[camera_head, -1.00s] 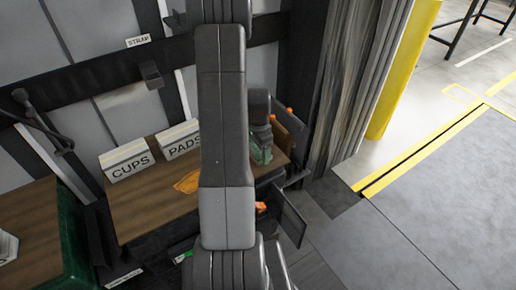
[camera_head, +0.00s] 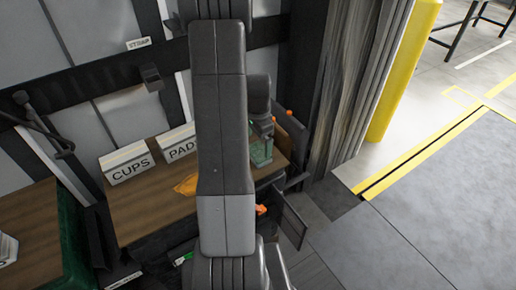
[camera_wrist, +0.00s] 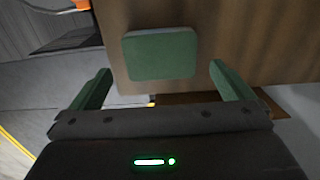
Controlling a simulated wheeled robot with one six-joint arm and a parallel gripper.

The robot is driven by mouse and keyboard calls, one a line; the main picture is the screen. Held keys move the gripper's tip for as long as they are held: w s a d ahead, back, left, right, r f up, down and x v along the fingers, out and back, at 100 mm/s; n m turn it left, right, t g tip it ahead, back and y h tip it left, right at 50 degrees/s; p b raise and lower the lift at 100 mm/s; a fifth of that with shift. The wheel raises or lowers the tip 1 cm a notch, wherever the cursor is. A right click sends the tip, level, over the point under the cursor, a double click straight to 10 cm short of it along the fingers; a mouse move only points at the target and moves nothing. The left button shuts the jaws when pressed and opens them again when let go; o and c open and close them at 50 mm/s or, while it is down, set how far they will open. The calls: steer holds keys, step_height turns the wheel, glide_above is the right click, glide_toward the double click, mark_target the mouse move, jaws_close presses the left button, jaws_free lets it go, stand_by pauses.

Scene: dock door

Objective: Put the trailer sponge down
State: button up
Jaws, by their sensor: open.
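The sponge (camera_wrist: 160,56) is a green block with a pale edge, seen in the wrist view lying flat on the brown wooden top, close to its edge. My gripper (camera_wrist: 159,72) is open, its two green fingers spread wide to either side. The sponge appears just beyond and between the fingertips, with gaps on both sides, so it is not held. In the head view my gripper (camera_head: 261,150) is over the right end of the wooden top (camera_head: 150,212). My arm hides part of that top, and the sponge cannot be told apart from the green fingers there.
White blocks marked CUPS (camera_head: 127,163) and PADS (camera_head: 178,143) stand at the back of the top. An orange item (camera_head: 187,185) lies near my arm. A dark open panel (camera_head: 290,218) juts out at the right front. Grey floor (camera_head: 430,210) lies clear to the right.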

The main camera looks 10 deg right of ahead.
mark_target(258, 152)
step_height(258, 152, up, 7)
steer(key=shift+f, duration=0.2)
steer(key=shift+f, duration=0.1)
step_height(258, 152, down, 12)
steer(key=shift+w+r, duration=0.1)
steer(key=shift+r, duration=1.2)
